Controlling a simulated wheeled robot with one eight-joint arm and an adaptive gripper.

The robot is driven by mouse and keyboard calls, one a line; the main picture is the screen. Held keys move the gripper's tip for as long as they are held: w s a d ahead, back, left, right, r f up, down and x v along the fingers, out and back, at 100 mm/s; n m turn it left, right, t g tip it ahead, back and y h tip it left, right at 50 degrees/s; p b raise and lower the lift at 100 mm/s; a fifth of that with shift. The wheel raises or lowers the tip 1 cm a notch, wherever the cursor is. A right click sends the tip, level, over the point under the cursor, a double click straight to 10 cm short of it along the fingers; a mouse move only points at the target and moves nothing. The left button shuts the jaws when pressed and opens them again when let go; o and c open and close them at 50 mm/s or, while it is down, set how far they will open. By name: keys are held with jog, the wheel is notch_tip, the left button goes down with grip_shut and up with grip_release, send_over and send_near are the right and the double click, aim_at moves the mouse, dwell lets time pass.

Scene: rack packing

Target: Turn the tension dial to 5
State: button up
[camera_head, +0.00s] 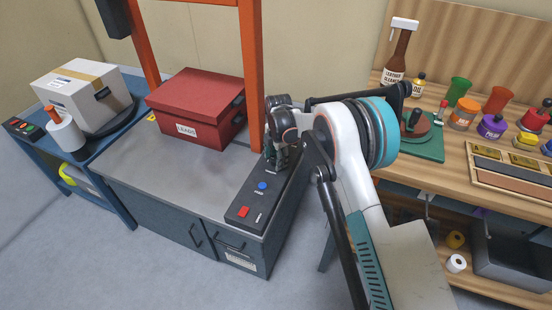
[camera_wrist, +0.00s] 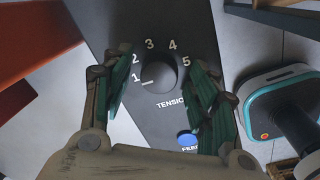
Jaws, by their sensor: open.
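The tension dial (camera_wrist: 162,76) is a round dark knob on the dark control panel (camera_wrist: 190,30), with white numbers 1 to 5 around it and "TENSION" printed below. Its white pointer mark lies at the left, toward the 1. My gripper (camera_wrist: 162,68) is open, with its green-padded fingers on the left and right of the dial; I cannot tell if they touch it. In the head view, my gripper (camera_head: 281,158) is over the far part of the panel (camera_head: 240,201) and hides the dial.
A blue button (camera_head: 262,186) and a red button (camera_head: 243,211) sit on the panel's near part. An orange frame post (camera_head: 252,75) rises close beside my gripper. A red box (camera_head: 197,105) is on the grey bench to the left. A cluttered wooden workbench (camera_head: 455,150) is at the right.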

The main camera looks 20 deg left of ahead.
jog(key=shift+c, duration=0.6)
jog(key=c, duration=1)
jog(key=shift+o, duration=0.2)
